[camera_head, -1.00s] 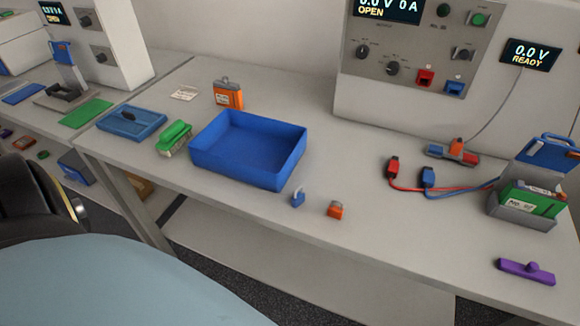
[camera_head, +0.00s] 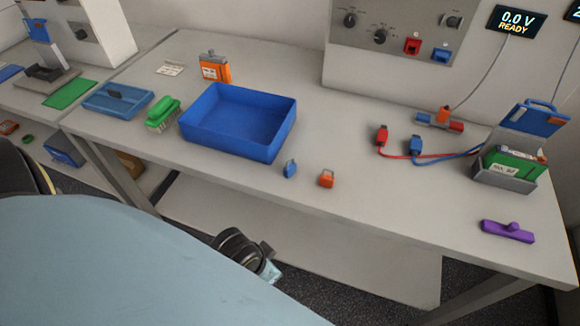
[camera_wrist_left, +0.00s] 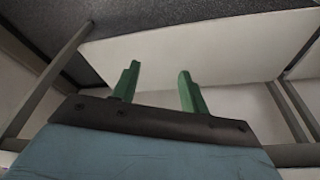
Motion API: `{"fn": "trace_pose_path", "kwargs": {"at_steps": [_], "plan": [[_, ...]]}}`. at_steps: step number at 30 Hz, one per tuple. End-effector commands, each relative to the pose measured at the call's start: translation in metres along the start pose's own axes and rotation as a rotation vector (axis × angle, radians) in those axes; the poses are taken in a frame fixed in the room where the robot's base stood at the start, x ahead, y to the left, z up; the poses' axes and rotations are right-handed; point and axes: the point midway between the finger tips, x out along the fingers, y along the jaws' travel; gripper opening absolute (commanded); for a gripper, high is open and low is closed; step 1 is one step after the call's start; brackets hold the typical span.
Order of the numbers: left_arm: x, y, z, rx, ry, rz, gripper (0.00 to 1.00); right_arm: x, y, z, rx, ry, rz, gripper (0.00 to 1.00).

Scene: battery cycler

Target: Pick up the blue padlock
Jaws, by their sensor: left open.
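The blue padlock (camera_head: 290,169) stands on the bench near its front edge, just in front of the blue bin, in the head view. A similar orange padlock (camera_head: 326,179) sits just to its right. My left gripper shows in the left wrist view (camera_wrist_left: 157,92) with two green fingers apart and nothing between them. It faces the lower shelf and floor under a bench. In the head view only part of my arm shows at the bottom, below the bench front; its fingers are not clear there. The right gripper is not in view.
Red and blue leads (camera_head: 416,148), a grey cradle (camera_head: 503,177) and a purple bar (camera_head: 507,231) are right.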

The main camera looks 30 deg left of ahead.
Motion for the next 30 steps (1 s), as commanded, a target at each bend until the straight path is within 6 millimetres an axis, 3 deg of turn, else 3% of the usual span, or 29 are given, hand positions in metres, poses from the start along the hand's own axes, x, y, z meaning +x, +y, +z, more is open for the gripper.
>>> {"fn": "trace_pose_path", "kwargs": {"at_steps": [5, 7, 12, 19, 24, 30], "plan": [[-0.056, 0.019, -0.038, 0.051, 0.139, 0.067, 0.44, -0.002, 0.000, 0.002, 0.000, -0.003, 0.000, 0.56], [-0.079, 0.041, -0.070, 0.108, 0.286, 0.141, 0.44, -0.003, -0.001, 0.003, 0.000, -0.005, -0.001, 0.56], [-0.105, 0.079, -0.123, 0.188, 0.565, 0.250, 0.44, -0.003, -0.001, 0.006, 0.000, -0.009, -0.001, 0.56], [-0.149, 0.115, -0.192, 0.193, 0.982, 0.319, 0.44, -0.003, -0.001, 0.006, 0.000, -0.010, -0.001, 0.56], [-0.189, 0.118, -0.238, 0.069, 1.326, 0.264, 0.44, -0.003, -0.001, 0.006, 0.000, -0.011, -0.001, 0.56], [-0.216, 0.089, -0.265, -0.210, 1.580, 0.047, 0.44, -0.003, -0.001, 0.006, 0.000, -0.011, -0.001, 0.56]]}}
